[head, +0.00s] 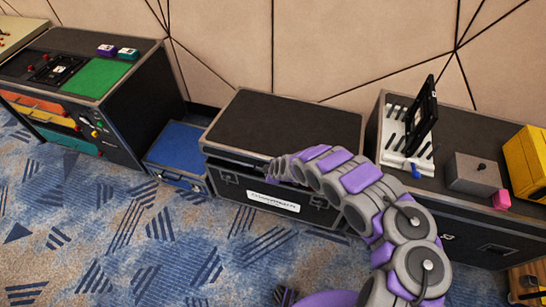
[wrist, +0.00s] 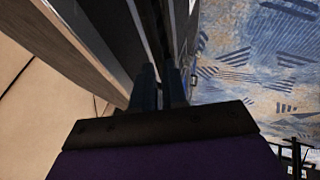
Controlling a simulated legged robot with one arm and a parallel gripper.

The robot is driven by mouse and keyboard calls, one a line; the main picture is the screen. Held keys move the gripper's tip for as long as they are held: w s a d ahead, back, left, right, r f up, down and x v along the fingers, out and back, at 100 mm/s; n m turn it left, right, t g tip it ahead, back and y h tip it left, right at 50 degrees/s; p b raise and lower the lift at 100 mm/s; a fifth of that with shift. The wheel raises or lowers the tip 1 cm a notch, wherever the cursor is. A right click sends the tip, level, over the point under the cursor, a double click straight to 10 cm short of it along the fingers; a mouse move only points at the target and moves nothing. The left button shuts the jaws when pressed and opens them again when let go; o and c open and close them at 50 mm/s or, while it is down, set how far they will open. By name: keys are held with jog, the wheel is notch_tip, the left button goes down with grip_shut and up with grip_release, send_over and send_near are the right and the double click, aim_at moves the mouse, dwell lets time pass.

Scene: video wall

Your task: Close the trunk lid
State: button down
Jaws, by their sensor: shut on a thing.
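The trunk is a black case (head: 230,185) with pale metal edges and a white label on its front. It stands on the carpet against the wall in the middle of the head view. Its black trunk lid (head: 285,120) lies nearly flat over the body, with a dark gap along the front left edge. My gripper (head: 274,171) is at the lid's front edge, mostly hidden by my arm. In the wrist view, its dark fingers (wrist: 162,85) are close together on a dark edge that appears to be the lid's. The contact itself is in shadow.
A small blue case (head: 180,148) stands left of the trunk, beside a console with a green panel (head: 97,78). A black case at right carries a white rack (head: 400,140), a grey box (head: 473,173) and a yellow case (head: 527,160). The carpet in front is clear.

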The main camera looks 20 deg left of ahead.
jog(key=shift+s+a+f, duration=0.1)
jog(key=shift+s+f, duration=0.9)
jog(key=shift+f, duration=0.25)
jog(key=c, duration=1.8)
grip_release()
jog(key=shift+w+r, duration=0.15)
jog(key=shift+w, duration=0.05)
jog(key=shift+o, duration=0.9)
jog(key=shift+s+r, duration=0.1)
jog(key=shift+r, duration=0.2)
jog(key=o, duration=0.5)
jog(key=shift+w+f, duration=0.1)
jog(key=shift+w, duration=0.15)
jog(key=shift+c, duration=0.2)
jog(key=shift+w, duration=0.1)
jog(key=p+v, duration=1.7)
jog(key=p, duration=0.1)
jog(key=shift+s, duration=0.25)
